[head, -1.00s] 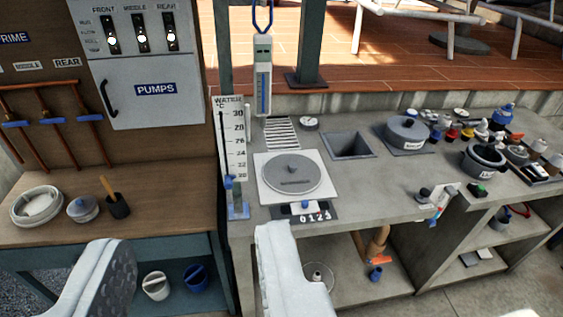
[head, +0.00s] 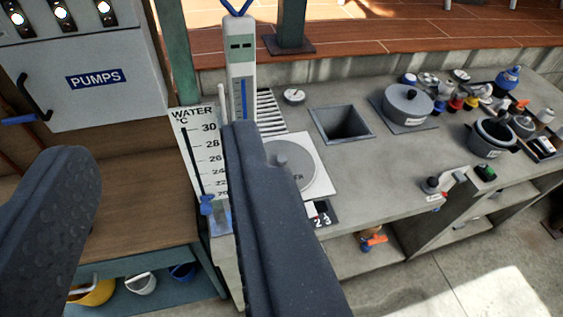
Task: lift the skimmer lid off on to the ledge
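The round grey lid (head: 294,171) with a knob lies flat in a white square frame (head: 322,184) set in the grey ledge (head: 370,185). Only the letters "ER" of its label show; I take it to be the skimmer lid. My gripper (head: 155,140) is open and empty, with its two dark fingers wide apart. The right finger covers the lid's left part in the picture, and I see no contact. The left finger is over the wooden bench side.
A water thermometer board (head: 200,155) and a hanging white gauge (head: 241,75) stand close by the right finger. A square opening (head: 343,123), a lidded grey pot (head: 408,104) and several small items occupy the ledge. Its front middle is clear.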

